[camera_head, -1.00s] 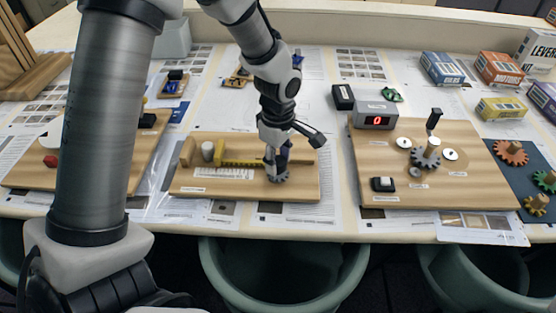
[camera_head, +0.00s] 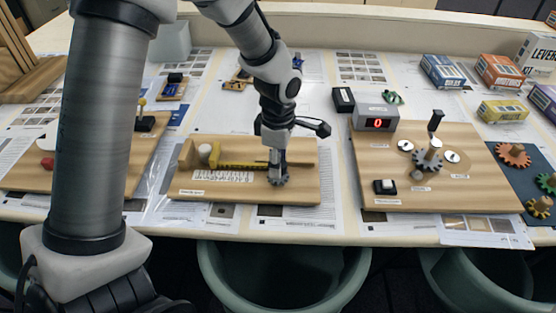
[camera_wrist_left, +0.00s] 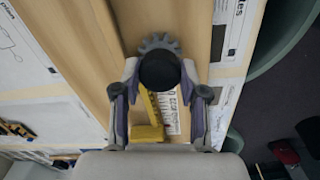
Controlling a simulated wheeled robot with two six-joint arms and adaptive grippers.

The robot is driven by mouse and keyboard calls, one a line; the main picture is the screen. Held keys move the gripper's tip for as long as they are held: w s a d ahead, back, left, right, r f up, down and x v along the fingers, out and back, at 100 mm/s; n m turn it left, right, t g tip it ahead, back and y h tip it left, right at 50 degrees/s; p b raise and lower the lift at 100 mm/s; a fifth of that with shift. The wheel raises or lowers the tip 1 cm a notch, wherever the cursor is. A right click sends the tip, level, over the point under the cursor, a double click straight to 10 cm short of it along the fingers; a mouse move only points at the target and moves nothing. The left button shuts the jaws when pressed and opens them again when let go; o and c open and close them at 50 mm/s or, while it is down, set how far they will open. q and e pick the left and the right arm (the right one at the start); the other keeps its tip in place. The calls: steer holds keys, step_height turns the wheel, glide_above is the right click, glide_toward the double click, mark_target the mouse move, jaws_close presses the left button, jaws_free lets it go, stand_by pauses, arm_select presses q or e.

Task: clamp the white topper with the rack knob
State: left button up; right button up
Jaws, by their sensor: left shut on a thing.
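The white topper (camera_head: 204,152) stands upright at the left end of a wooden board (camera_head: 240,192), between a wooden end block and the yellow jaw of a rack (camera_head: 235,166). The jaw looks very close to the topper; I cannot tell if they touch. The rack runs right to a grey gear (camera_head: 278,181), which also shows in the left wrist view (camera_wrist_left: 158,42). My left gripper (camera_head: 278,166) points down over the gear, shut on the dark round knob (camera_wrist_left: 160,70). The wrist view hides the topper. My right gripper is not in view.
Another board (camera_head: 440,196) with a counter box (camera_head: 376,117) and a gear stands to the right. A board with a red piece (camera_head: 47,163) lies to the left. Small boxes (camera_head: 442,71) stand at the back right. Green chairs (camera_head: 285,275) stand in front.

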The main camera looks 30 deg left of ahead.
arm_select(q)
steer(key=shift+s+f, duration=0.1)
steer(key=shift+s, duration=0.05)
steer(key=o, duration=1.1)
steer(key=shift+o, duration=0.2)
step_height(320, 180, up, 12)
